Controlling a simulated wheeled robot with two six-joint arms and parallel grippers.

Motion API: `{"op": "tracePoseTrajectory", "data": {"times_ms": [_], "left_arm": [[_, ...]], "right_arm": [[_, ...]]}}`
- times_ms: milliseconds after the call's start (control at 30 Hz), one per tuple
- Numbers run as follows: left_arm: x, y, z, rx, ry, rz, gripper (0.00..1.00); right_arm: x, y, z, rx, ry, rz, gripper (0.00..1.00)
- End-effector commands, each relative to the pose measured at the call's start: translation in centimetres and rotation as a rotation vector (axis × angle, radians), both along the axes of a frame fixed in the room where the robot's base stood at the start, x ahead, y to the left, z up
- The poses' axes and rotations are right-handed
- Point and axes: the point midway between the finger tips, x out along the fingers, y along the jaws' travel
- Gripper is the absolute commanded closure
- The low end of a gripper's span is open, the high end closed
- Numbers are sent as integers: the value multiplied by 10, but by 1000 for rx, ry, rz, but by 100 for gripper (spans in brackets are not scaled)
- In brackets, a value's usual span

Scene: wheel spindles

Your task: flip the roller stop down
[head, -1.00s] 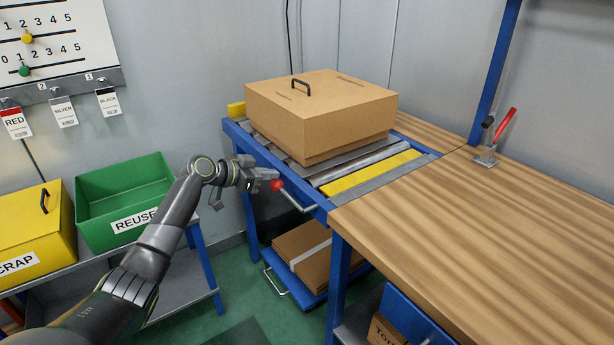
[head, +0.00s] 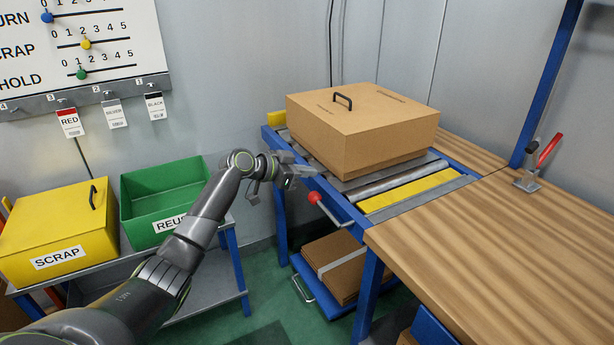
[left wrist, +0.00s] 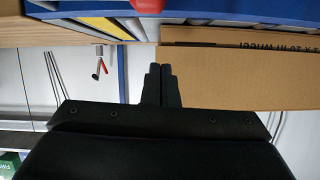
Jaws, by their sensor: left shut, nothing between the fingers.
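A lever with a red ball knob (head: 315,197) and a bright metal rod sticks out from the near side of the blue roller table (head: 340,205). The rod slants down to the right from the knob. A yellow bar (head: 410,190) lies across the table between the rollers. My left gripper (head: 300,172) is shut and empty, just above and left of the knob, apart from it in the picture. In the left wrist view its closed fingers (left wrist: 161,72) point towards the blue rail, and part of the red knob (left wrist: 148,5) shows at the top edge. My right gripper is out of view.
A cardboard box (head: 365,130) with a black handle sits on the rollers. A wooden bench (head: 500,250) with a red-handled clamp (head: 540,160) adjoins on the right. Yellow scrap (head: 60,230) and green reuse (head: 165,200) bins stand left. Flat cardboard (head: 335,265) lies below.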

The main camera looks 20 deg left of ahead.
Motion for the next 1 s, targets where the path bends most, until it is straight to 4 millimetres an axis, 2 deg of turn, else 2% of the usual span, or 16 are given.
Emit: {"op": "tracePoseTrajectory", "data": {"times_ms": [33, 100, 400, 600, 1000], "left_arm": [[-10, 11, -3, 9, 5, 5, 100], [-22, 20, 3, 10, 5, 4, 100], [-57, 47, 23, 6, 5, 3, 100], [-65, 52, 28, 4, 6, 2, 100], [-65, 52, 29, 3, 5, 2, 100]], "right_arm": [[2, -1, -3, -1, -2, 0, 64], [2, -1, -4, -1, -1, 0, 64], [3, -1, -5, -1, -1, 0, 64], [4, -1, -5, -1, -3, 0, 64], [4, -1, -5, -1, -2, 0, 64]]}}
